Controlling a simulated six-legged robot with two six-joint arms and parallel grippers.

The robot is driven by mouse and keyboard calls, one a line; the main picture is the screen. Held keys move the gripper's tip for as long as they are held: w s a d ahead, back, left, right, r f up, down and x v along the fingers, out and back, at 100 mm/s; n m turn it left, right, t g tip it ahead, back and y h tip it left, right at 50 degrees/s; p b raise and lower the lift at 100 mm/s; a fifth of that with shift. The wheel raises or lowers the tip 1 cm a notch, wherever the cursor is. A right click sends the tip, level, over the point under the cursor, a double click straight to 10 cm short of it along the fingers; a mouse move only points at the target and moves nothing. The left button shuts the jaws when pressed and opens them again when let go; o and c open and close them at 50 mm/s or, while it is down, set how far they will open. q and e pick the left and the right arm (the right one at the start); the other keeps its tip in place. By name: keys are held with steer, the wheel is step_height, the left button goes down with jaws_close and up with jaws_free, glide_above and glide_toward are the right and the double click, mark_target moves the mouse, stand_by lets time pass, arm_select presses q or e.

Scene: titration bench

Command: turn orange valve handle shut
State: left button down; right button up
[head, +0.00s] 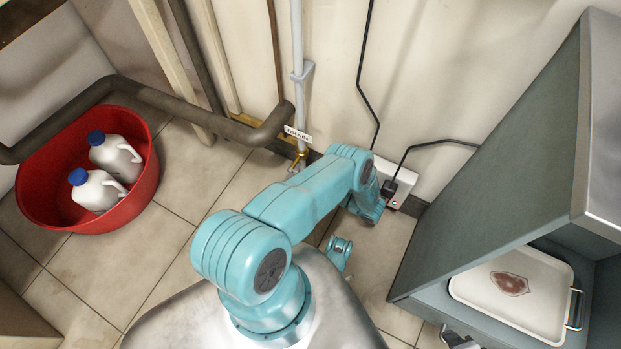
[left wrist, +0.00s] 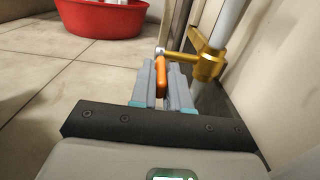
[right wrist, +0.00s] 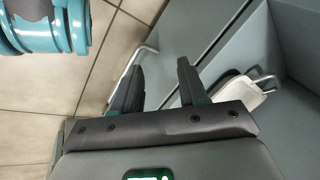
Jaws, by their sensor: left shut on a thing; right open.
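The orange valve handle (left wrist: 161,77) shows in the left wrist view, with its length running towards my wrist. It is attached at the brass valve (left wrist: 207,65) on the pale pipe. My left gripper (left wrist: 161,88) is shut on the handle, one finger on each side. In the head view the brass valve (head: 300,157) sits low on the pipe by the wall; my arm hides the left gripper there. My right gripper (right wrist: 158,78) is open and empty in the right wrist view, in front of the grey-blue cabinet.
A red tub (head: 40,205) with two white jugs (head: 115,158) stands on the floor at left. A DRAIN label (head: 298,133) is above the valve. A socket box (head: 393,183) with black cables is right of it. A white tray (head: 515,300) lies in the cabinet (head: 490,170).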

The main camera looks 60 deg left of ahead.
arm_select(q)
steer(key=c, duration=1.2)
jaws_free()
steer(key=shift+r+p, duration=4.8)
steer(key=shift+r, duration=5.2)
arm_select(e)
steer(key=s+a+r+g, duration=0.1)
steer(key=s+r+g, duration=0.1)
steer(key=s+r, duration=0.3)
steer(key=shift+s+a+r+y, duration=0.15)
steer(key=shift+a+r+y, duration=0.15)
steer(key=shift+r, duration=1.85)
arm_select(q)
steer(key=shift+r, duration=0.1)
